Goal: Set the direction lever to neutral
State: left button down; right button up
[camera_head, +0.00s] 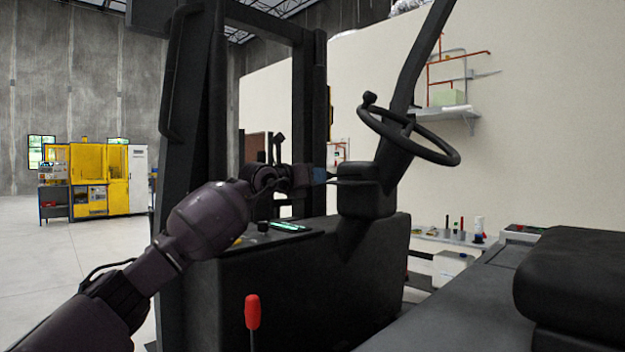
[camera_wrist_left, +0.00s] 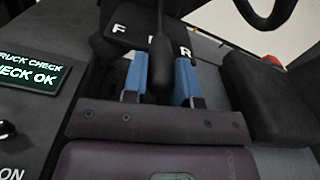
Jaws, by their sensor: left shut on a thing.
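The direction lever (camera_wrist_left: 161,62) is a dark stalk in the left wrist view. It stands between the two blue fingers of my left gripper (camera_wrist_left: 161,82), which is shut on it. A dark plate behind it (camera_wrist_left: 140,30) carries a white F on the left and an R on the right. The lever covers part of the plate between these letters. In the head view my left gripper (camera_head: 312,176) reaches the left side of the steering column (camera_head: 365,196); the lever is hard to make out there. My right gripper is not in view.
The steering wheel (camera_head: 408,135) is above and right of my left gripper. The dashboard (camera_head: 300,232) below it has a lit screen, reading CHECK OK in the left wrist view (camera_wrist_left: 28,75). A red-knobbed lever (camera_head: 252,312) stands in front, and a black seat (camera_head: 575,285) is at right.

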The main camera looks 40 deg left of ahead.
pick_arm(q)
jog(key=c, duration=0.9)
grip_release()
jog(key=shift+s, duration=0.1)
jog(key=shift+s, duration=0.5)
jog(key=s+p, duration=0.1)
jog(key=s, duration=0.8)
jog(key=shift+s+a+p, duration=0.25)
jog(key=shift+s+p, duration=0.1)
jog(key=shift+p, duration=0.05)
